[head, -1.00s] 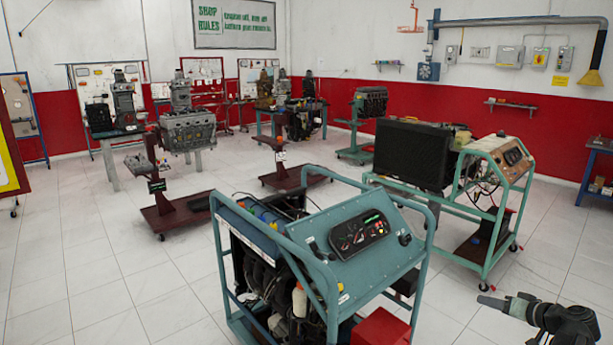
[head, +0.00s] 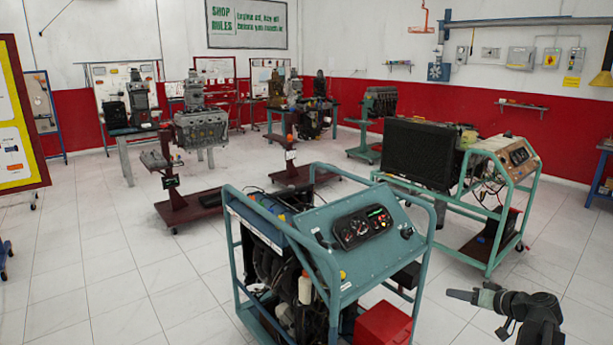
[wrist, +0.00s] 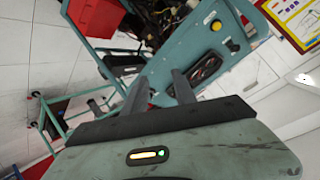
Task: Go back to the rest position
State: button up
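My gripper (head: 458,295) is at the lower right of the head view, to the right of the teal engine trainer (head: 365,237) with its gauge panel, and apart from it. In the wrist view my gripper (wrist: 160,82) shows two dark fingers set apart with nothing between them, so it is open and empty. Beyond the fingers the wrist view shows the tilted teal trainer frame (wrist: 255,22), its dark gauges and a red box (wrist: 95,15). The red box also shows in the head view (head: 383,326) at the trainer's lower right.
A second teal trainer (head: 505,170) with a black radiator (head: 415,152) stands behind at the right. Engines on dark red stands (head: 187,205) are further back. A yellow board (head: 15,135) is at the left edge. White tiled floor (head: 90,255) is clear at the left front.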

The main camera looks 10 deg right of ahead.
jog(key=w+a+n+g+y, duration=0.1)
jog(key=w+a, duration=0.2)
jog(key=a, duration=0.3)
jog(key=w+a+n+g+y+p, duration=0.1)
jog(key=w+a, duration=0.1)
jog(key=a, duration=0.4)
jog(key=w+a+n+y, duration=0.1)
jog(key=w+a+n, duration=0.15)
jog(key=a, duration=0.35)
jog(key=a+f+n+g+p, duration=0.1)
jog(key=a+f+n+g, duration=0.2)
jog(key=a, duration=1.6)
jog(key=s+a+f+g+h+p, duration=0.1)
jog(key=s+a+f+g+h, duration=0.1)
jog(key=s+a+g, duration=0.3)
jog(key=s+a+f+h, duration=0.1)
jog(key=s+a+f, duration=0.2)
jog(key=a, duration=0.4)
jog(key=s+d+f+m+g+h, duration=0.1)
jog(key=s+d+m+h, duration=0.2)
jog(key=d, duration=0.3)
jog(key=shift+s+d+m+g+h, duration=0.3)
jog(key=shift+s+m+g, duration=0.1)
jog(key=shift+m, duration=0.35)
jog(key=shift+a, duration=0.1)
jog(key=shift+c, duration=0.3)
